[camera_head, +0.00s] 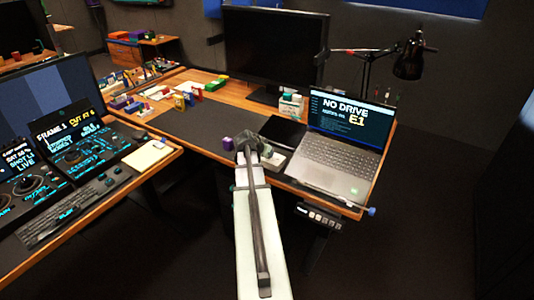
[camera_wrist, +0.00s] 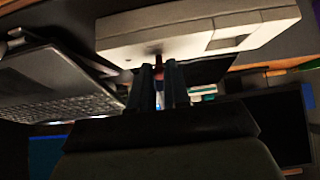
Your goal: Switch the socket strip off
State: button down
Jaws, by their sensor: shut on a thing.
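My gripper (camera_head: 247,142) is at the desk's near edge in the head view, mostly hidden by my own arm. In the wrist view its two dark fingers (camera_wrist: 159,72) are close together, with a thin dark piece (camera_wrist: 158,58) between their tips. That piece meets the lower edge of a long pale box (camera_wrist: 130,33) with a grey panel on its face. The box lies just beyond the fingertips. I cannot tell for sure whether this box is the socket strip, and no switch marking can be read.
A large monitor (camera_head: 275,48) stands at the back. The dark desk mat (camera_head: 190,120) has free room.

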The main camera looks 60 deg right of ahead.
jog(key=c, duration=1.1)
grip_release()
jog(key=v, duration=1.3)
jog(key=shift+a+r, duration=0.25)
jog(key=shift+r, duration=0.05)
